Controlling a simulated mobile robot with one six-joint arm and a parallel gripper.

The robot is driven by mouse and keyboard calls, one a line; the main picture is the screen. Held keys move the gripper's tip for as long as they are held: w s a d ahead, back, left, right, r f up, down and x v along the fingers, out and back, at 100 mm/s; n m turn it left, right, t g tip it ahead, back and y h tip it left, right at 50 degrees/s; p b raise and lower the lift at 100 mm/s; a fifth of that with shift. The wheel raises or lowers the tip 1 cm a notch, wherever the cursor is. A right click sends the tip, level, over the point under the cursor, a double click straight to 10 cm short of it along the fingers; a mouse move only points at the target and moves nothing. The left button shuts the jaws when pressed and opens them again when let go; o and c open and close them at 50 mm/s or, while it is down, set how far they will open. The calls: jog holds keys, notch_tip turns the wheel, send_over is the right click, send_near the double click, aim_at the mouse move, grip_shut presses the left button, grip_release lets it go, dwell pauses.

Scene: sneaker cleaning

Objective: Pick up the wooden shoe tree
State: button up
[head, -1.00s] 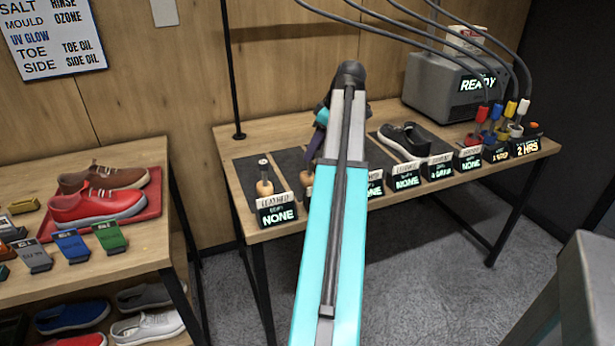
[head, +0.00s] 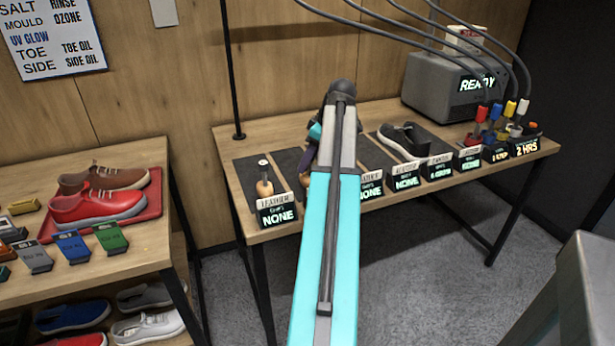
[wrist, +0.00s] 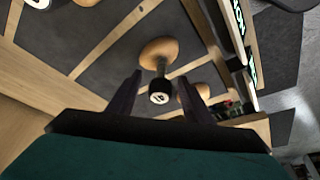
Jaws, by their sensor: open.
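A wooden shoe tree (wrist: 158,50) shows in the wrist view as a tan bulb with a stem and a dark round cap bearing a pale mark. The cap lies between my gripper's (wrist: 161,92) two open fingers, which appear apart from it. A second wooden piece (wrist: 197,92) is partly hidden behind the right finger. In the head view, my gripper (head: 308,158) is over the second dark mat from the left, largely hidden by my arm. Another wooden shoe tree (head: 264,186) stands upright on the leftmost mat, behind a label reading NONE.
The bench (head: 236,208) carries a row of lit label stands along its front. A dark shoe (head: 408,139) sits on a mat to the right. A grey READY machine (head: 445,90) with hoses stands behind. A left table holds shoes on a red tray (head: 155,190).

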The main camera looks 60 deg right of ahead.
jog(key=shift+c, duration=0.4)
grip_shut()
jog(key=shift+r, duration=0.1)
notch_tip(320, 180, up, 10)
jog(key=shift+f, duration=0.1)
dwell(0.8)
dwell(0.5)
